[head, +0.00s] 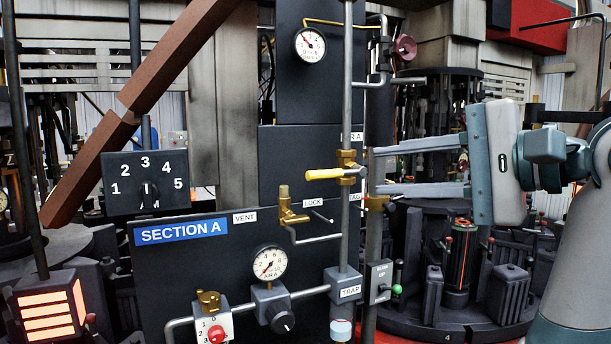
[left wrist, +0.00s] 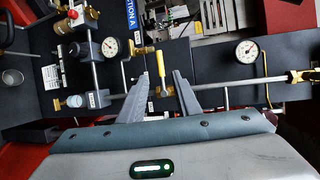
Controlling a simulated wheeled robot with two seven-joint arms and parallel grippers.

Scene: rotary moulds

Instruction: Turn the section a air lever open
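The section A air lever (head: 325,174) has a yellow handle on a brass valve body (head: 346,160) on the vertical grey pipe. The handle points left, across the pipe. My left gripper (head: 378,168) is open, its arm coming from the right side of the head view. Its fingertips are just right of the valve, one higher and one lower. In the left wrist view the yellow lever (left wrist: 161,65) appears between and beyond the open fingertips (left wrist: 162,82). No contact is clear, and nothing is held. My right gripper is not in view.
The dark panel carries a SECTION A label (head: 181,231), a lower gauge (head: 269,262), an upper gauge (head: 310,44) and a brass vent valve (head: 290,207). A blow-up switch box (head: 380,282) stands below the fingers. A rotary mould machine (head: 460,260) fills the right background.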

